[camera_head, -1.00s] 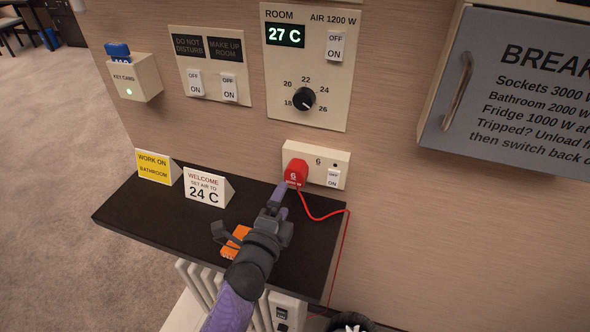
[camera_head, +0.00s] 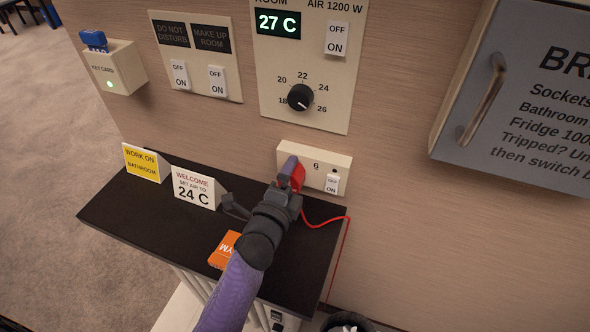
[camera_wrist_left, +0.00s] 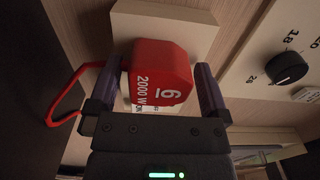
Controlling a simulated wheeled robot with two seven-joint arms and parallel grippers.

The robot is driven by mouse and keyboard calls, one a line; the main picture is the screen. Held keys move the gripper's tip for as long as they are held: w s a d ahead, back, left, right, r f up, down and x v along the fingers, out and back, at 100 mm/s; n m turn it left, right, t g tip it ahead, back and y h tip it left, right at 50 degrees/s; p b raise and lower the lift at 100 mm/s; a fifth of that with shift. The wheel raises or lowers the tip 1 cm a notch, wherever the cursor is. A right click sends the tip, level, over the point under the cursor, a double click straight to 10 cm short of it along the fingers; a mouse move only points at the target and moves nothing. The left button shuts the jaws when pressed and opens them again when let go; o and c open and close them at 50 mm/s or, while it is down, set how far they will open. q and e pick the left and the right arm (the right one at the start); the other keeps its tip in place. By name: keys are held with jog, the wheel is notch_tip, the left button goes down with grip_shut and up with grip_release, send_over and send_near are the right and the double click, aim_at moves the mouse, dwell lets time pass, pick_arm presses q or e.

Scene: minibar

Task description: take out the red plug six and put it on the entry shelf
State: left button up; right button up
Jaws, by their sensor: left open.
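The red plug six (camera_head: 298,178) sits in the white wall socket (camera_head: 324,160) marked 6, with its red cord hanging down to the right. In the left wrist view the plug (camera_wrist_left: 160,76) shows "6" and "2000 W" between the two fingers. My left gripper (camera_head: 268,192) is open with one finger on each side of the plug; in the left wrist view the fingers (camera_wrist_left: 158,90) flank it. I cannot tell whether they touch it. The dark entry shelf (camera_head: 140,208) is below the socket. My right gripper is not in view.
On the shelf stand a yellow "work on bathroom" sign (camera_head: 146,163) and a white "24 C" sign (camera_head: 194,187); an orange packet (camera_head: 223,250) lies in front. A switch (camera_head: 332,184) is beside the plug. A grey breaker box (camera_head: 520,110) is at right.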

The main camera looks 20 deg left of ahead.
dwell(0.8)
pick_arm(q)
jog(key=shift+s, duration=0.1)
grip_shut()
jog(key=shift+f, duration=0.1)
jog(key=shift+s+a+p, duration=0.1)
jog(key=shift+s+p, duration=0.65)
jog(key=shift+s, duration=2.2)
